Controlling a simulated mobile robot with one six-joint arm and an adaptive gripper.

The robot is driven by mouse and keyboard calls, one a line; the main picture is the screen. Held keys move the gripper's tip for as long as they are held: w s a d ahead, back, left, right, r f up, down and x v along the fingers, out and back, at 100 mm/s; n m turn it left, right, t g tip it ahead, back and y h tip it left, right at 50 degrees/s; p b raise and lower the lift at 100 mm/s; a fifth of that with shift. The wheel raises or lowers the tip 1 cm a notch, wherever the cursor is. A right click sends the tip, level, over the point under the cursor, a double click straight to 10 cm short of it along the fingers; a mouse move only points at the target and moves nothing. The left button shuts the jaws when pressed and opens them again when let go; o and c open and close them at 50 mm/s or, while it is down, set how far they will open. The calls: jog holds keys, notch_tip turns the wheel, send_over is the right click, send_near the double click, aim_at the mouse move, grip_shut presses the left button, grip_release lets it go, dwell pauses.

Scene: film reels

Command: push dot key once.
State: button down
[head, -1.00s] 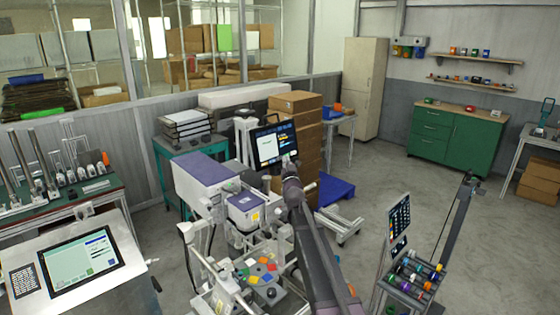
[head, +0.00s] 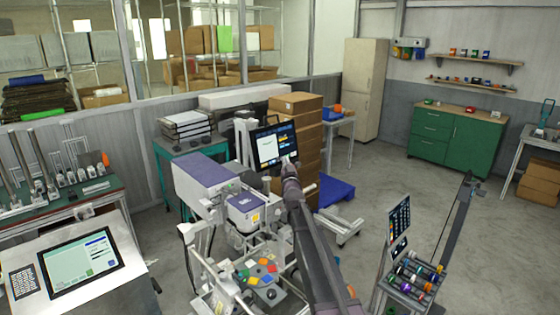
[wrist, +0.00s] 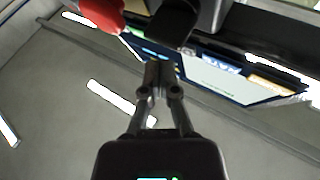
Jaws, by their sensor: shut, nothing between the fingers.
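A monitor (head: 268,147) with a lit screen stands on the machine in the middle of the head view. Its screen (wrist: 228,78) also shows tilted in the wrist view, with white, blue and yellow areas. My gripper (head: 288,161) is at the monitor's lower right in the head view. In the wrist view my gripper (wrist: 156,72) is shut and empty, its tips near a dark rounded part (wrist: 174,24) beside the screen. I cannot tell whether they touch anything. A dot key cannot be made out in either view.
A red rounded part (wrist: 100,12) is close by in the wrist view. The purple-and-white machine (head: 207,178) stands left of my arm, with a panel of coloured buttons (head: 262,268) below. Stacked cardboard boxes (head: 307,130) stand behind the monitor. Open floor lies to the right.

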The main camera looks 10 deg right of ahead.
jog(key=shift+w+a+f, duration=0.15)
jog(key=shift+w+a, duration=0.3)
jog(key=shift+w, duration=0.15)
dwell(2.0)
jog(key=shift+s, duration=0.1)
jog(key=shift+s+d, duration=0.45)
jog(key=shift+s, duration=0.1)
dwell(0.5)
jog(key=shift+s+d+r+p, duration=0.25)
jog(key=shift+s+d+r, duration=0.1)
jog(key=shift+s+d, duration=0.55)
jog(key=shift+s+d+r+p, duration=0.3)
jog(key=shift+s+d, duration=0.25)
jog(key=shift+s, duration=0.5)
